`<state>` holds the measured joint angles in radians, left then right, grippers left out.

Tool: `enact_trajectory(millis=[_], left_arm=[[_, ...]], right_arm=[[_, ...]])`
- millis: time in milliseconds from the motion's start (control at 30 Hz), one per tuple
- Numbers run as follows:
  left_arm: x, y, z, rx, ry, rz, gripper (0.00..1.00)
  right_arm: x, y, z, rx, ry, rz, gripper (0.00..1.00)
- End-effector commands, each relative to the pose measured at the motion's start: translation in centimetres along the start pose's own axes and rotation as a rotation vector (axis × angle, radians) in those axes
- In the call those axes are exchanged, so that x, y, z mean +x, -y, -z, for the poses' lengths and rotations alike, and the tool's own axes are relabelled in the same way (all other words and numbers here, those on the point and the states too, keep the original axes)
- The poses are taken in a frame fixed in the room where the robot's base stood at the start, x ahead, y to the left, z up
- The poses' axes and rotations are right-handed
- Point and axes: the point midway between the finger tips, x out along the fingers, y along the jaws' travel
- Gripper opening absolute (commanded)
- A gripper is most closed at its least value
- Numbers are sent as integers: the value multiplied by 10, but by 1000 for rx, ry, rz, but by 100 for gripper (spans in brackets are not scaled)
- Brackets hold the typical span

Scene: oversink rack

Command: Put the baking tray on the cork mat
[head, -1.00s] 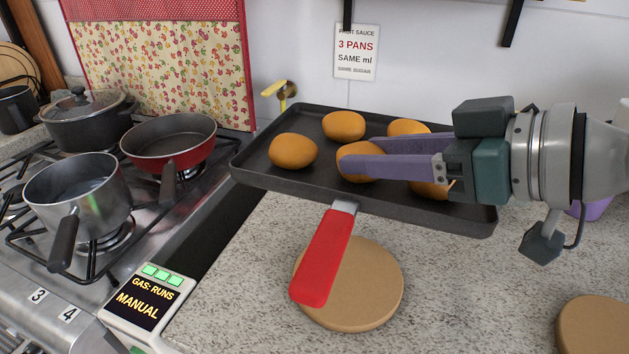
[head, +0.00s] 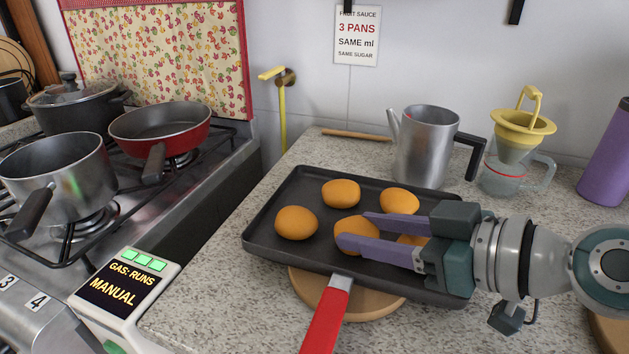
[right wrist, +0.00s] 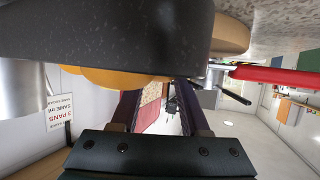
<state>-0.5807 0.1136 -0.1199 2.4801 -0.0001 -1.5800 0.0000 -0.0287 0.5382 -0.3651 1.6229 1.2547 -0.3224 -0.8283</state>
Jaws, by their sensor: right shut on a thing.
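The dark baking tray (head: 262,245) carries several orange-brown rolls (head: 296,223) and has a red handle (head: 326,320) at its near edge. My right gripper (head: 352,228) reaches in from the right, its purple fingers over the tray among the rolls. In the right wrist view the tray (right wrist: 120,35) fills the upper part. A round tan mat, seemingly the cork mat (head: 365,308), lies on the counter below the tray, partly covered by it. I cannot tell whether they touch. My left gripper is out of view.
A metal jug (head: 426,148), a yellow dripper on a glass jug (head: 516,150) and a purple bottle (head: 610,155) stand behind. The hob with pans (head: 160,128) is at left, a control box (head: 122,290) in front. Another tan disc (head: 610,332) is at lower right.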

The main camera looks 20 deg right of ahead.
Motion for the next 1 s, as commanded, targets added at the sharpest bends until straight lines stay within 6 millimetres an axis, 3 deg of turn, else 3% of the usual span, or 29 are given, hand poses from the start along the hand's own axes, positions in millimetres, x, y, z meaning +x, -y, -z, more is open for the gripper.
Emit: enact_trajectory(millis=[200,233,467,800,1000], left_arm=[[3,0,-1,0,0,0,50],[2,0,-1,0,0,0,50],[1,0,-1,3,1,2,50],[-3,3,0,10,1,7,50],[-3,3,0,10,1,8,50]], right_arm=[[1,0,-1,0,-4,-1,0],[0,0,-2,1,0,0,47],[0,0,-1,1,0,0,73],[-1,0,3,1,0,0,75],[-32,0,0,-2,5,1,75]])
